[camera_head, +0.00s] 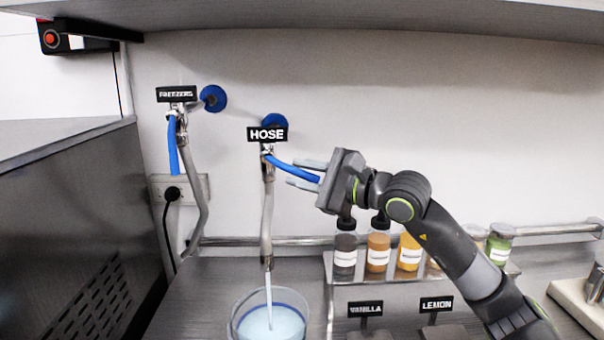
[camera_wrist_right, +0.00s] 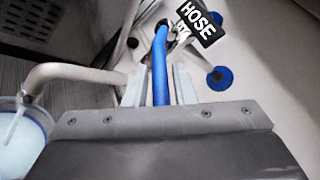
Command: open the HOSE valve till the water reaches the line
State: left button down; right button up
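The HOSE valve sits on the wall under its black HOSE label (camera_head: 267,134). Its blue lever (camera_head: 291,169) points right and slightly down, away from the pipe. Water runs from the spout (camera_head: 267,262) into a clear bucket (camera_head: 232,325). A blue line (camera_head: 298,299) rings the bucket near its rim, and pale water (camera_head: 272,325) appears below it. My right gripper (camera_head: 300,174) has its fingers apart on either side of the lever. In the right wrist view the lever (camera_wrist_right: 160,70) lies between the fingers, with narrow gaps visible. My left gripper is not in view.
The FREEZERS valve, with its blue lever (camera_head: 173,147) hanging down, is left of the HOSE valve. A rack (camera_head: 384,276) of labelled bottles stands at right beneath my right arm. A dark metal cabinet (camera_head: 70,225) fills the left, and a shelf (camera_head: 330,17) overhangs the top.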

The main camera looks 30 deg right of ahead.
grip_shut()
jog(key=shift+r, duration=0.15)
jog(key=shift+d+r+n+g+h+p, duration=0.15)
jog(key=shift+r+n+g+h+p, duration=0.45)
jog(key=shift+r+g, duration=0.25)
jog(key=shift+r+n+g+p, duration=0.3)
jog(key=shift+r+g+p, duration=0.1)
jog(key=shift+p, duration=0.25)
jog(key=shift+s+r+g+h+p, duration=0.15)
jog(key=shift+g+h+p, duration=0.25)
jog(key=shift+h, duration=0.2)
jog(key=shift+d, duration=0.1)
jog(key=shift+o, duration=1.7)
grip_release()
